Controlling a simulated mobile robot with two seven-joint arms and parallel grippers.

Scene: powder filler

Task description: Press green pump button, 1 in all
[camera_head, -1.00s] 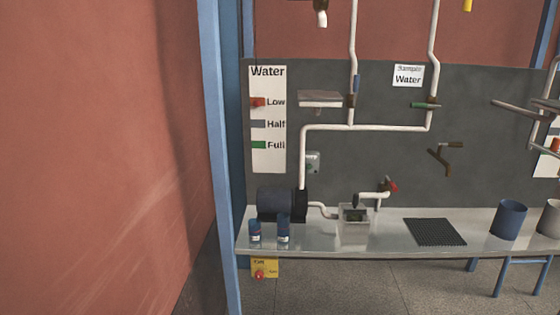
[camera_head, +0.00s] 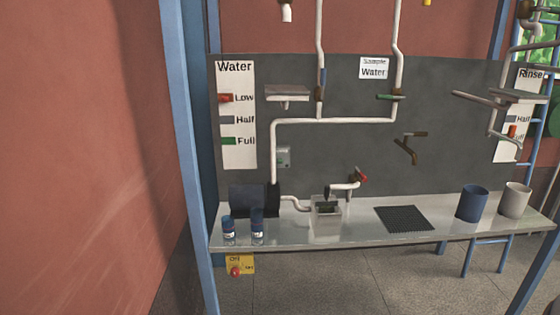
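A small grey switch box (camera_head: 283,157) is mounted on the dark back panel, just right of the vertical white pipe. A tiny greenish spot shows on its face, too small to tell clearly as a button. A dark blue pump (camera_head: 253,199) sits on the bench below and left of it. Neither of my grippers shows, and nothing blocks the front of the box.
The metal bench (camera_head: 340,236) carries two blue-capped bottles, a clear container (camera_head: 326,217), a black mat (camera_head: 405,219), a blue cup (camera_head: 472,203) and a white cup (camera_head: 515,200). A yellow box with a red button (camera_head: 235,271) hangs below. A blue post (camera_head: 190,160) stands left.

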